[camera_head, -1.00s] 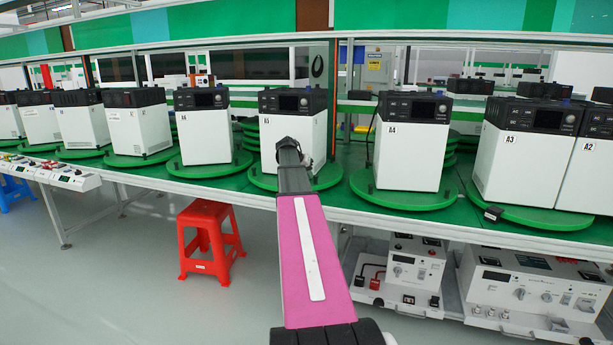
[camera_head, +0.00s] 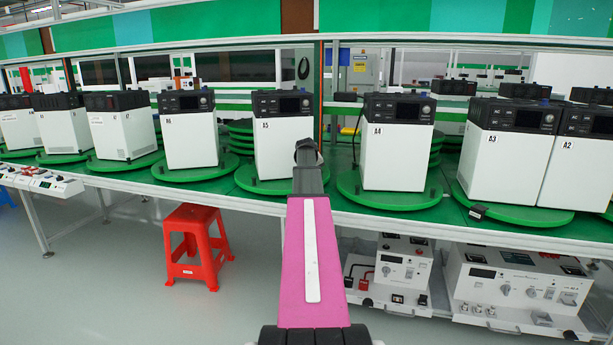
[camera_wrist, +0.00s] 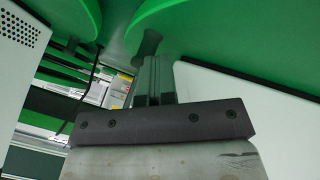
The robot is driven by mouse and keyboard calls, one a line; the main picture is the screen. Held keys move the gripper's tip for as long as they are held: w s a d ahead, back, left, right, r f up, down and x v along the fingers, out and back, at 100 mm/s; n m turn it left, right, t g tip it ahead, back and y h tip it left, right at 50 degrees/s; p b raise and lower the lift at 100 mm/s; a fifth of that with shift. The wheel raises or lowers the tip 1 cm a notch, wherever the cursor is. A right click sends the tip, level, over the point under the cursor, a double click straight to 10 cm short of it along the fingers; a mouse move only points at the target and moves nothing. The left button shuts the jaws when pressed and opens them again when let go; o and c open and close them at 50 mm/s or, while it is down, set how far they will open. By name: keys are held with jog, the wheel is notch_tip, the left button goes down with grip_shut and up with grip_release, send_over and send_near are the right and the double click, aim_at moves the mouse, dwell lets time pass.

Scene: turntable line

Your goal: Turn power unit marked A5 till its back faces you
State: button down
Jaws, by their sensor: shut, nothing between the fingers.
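The power unit marked A5 (camera_head: 278,148) is a white box with a black top panel. Its display side faces me. It stands on a round green turntable (camera_head: 258,186). My gripper (camera_head: 306,150) is in front of the unit's right edge and hides part of it. In the wrist view my gripper (camera_wrist: 153,80) is shut and empty, its tips close to a black peg (camera_wrist: 149,42) on a green disc (camera_wrist: 215,35). I cannot tell whether they touch. A white wall (camera_wrist: 225,105), apparently that of A5, lies right of the fingers.
Unit A4 (camera_head: 392,150) stands on its own turntable to the right, with a gap between it and A5. Unit A6 (camera_head: 190,138) stands to the left. A vented white wall (camera_wrist: 22,50) is at the wrist view's left. A red stool (camera_head: 195,245) is on the floor below the bench.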

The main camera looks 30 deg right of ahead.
aim_at(323, 168)
jog(key=w+d+n, duration=0.2)
jog(key=d, duration=0.1)
jog(key=w+d+n+t+y, duration=0.1)
jog(key=d, duration=0.2)
jog(key=w+d+n+t+y, duration=0.1)
jog(key=w+d+n, duration=0.1)
jog(key=d, duration=0.1)
jog(key=shift+w+d+n, duration=0.1)
jog(key=shift+w+n, duration=0.2)
jog(key=shift+w, duration=0.05)
jog(key=w+d+n, duration=0.1)
jog(key=w, duration=0.1)
jog(key=w+d+n+y, duration=0.1)
jog(key=w, duration=0.1)
jog(key=w+d+t+y, duration=0.1)
jog(key=w, duration=0.1)
jog(key=shift+w+d+n, duration=0.15)
jog(key=shift+d+n, duration=0.25)
jog(key=shift+w+d, duration=0.25)
jog(key=shift+w, duration=0.35)
jog(key=shift+w+d, duration=0.25)
jog(key=shift+w, duration=0.3)
jog(key=shift+a, duration=0.1)
